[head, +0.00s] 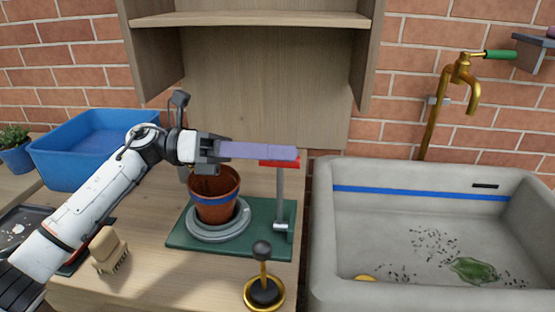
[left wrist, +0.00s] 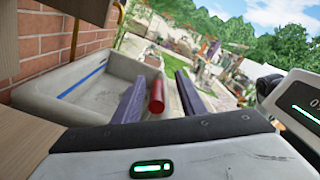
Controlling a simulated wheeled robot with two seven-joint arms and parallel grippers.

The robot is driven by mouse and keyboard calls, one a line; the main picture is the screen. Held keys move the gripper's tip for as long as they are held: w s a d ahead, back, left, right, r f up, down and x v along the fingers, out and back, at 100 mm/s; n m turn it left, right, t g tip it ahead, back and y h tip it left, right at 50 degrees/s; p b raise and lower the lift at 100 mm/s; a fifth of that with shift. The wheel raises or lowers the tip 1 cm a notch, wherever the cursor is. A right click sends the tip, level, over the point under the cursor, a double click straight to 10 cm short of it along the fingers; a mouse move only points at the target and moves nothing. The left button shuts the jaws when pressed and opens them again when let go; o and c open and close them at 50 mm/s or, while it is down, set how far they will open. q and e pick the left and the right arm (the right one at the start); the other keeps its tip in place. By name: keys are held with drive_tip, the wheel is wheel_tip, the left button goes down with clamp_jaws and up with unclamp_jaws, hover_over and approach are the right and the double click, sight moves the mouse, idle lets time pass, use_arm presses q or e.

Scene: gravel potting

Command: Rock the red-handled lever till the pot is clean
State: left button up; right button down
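The terracotta pot (head: 214,186) with a blue band stands upright on a grey round plate (head: 218,231) on a green base (head: 188,238). Its inside looks dark; I cannot tell how dirty it is. A grey lever post (head: 280,200) rises at the base's right side, with a red handle (head: 279,163) on top. My left gripper (head: 290,153) is at the handle, its purple fingers partly covering it. In the left wrist view the red handle (left wrist: 157,97) shows between the two open fingers, with gaps on both sides. My right gripper is out of view.
A black-knobbed brass piece (head: 262,252) stands in front of the base. A brush (head: 108,250) and dark tray (head: 25,220) lie left, near a blue tub (head: 85,155). A stone sink (head: 400,235) with debris is right, under a brass tap (head: 460,75). A wooden shelf (head: 250,19) hangs above.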

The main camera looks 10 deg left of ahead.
use_arm(q)
wheel_tip(320, 180, up, 8)
drive_tip(key=shift+r, duration=0.2)
